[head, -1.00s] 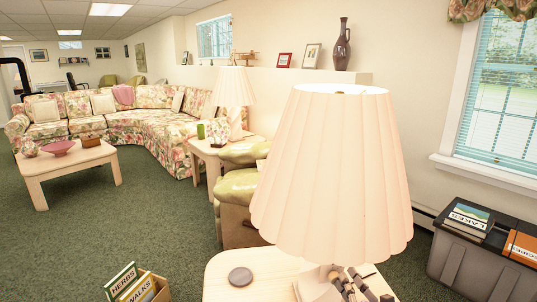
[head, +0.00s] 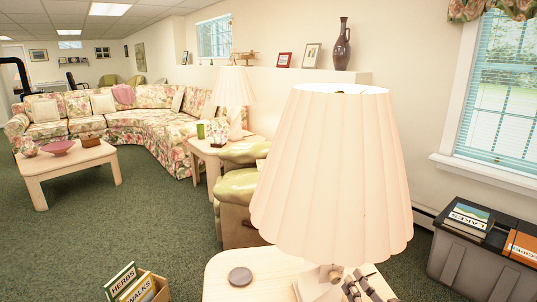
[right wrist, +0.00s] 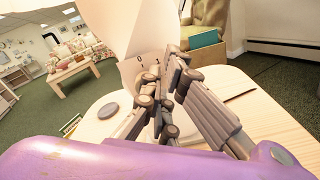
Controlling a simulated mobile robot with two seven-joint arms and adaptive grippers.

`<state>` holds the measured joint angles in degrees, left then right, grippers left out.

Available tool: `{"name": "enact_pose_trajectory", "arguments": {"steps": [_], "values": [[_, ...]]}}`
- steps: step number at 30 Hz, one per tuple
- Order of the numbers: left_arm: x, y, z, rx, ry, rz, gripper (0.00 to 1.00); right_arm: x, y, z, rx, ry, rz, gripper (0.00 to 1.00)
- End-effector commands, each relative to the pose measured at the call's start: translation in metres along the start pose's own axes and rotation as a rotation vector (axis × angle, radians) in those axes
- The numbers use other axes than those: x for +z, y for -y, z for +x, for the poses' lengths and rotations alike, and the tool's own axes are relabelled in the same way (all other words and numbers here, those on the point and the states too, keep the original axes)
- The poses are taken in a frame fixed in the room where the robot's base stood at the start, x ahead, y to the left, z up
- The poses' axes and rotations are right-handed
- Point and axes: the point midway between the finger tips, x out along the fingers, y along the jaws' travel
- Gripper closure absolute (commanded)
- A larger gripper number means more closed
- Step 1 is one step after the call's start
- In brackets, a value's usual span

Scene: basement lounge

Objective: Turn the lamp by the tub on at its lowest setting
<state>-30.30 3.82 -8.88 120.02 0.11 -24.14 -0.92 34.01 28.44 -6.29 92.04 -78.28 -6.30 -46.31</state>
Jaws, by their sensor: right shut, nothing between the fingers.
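The near lamp (head: 332,175) has a large pleated cream shade and stands on a light wood side table (head: 228,270), beside a dark grey tub (head: 462,262). Its pale base (head: 318,286) shows below the shade. In the right wrist view, the base (right wrist: 135,72) bears small marks that look like 0 and 1. My right gripper (head: 355,282) is shut and empty at the right of the base. In the right wrist view its fingertips (right wrist: 172,68) are close to the marks and hide part of the base. I cannot tell if they touch. My left gripper is not in view.
A dark round coaster (head: 240,277) lies on the table. A box of books (head: 145,290) stands on the floor at its left. A green armchair (head: 237,190) is behind the table, and a second lamp (head: 233,88) stands farther back. Books (head: 468,220) lie on the tub.

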Motion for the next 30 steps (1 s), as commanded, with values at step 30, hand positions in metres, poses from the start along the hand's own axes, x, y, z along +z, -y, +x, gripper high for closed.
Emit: {"name": "enact_pose_trajectory", "arguments": {"steps": [30], "values": [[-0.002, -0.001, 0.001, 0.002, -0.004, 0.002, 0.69, 0.003, -0.002, -0.054, -0.05, 0.038, 0.546, 1.0]]}}
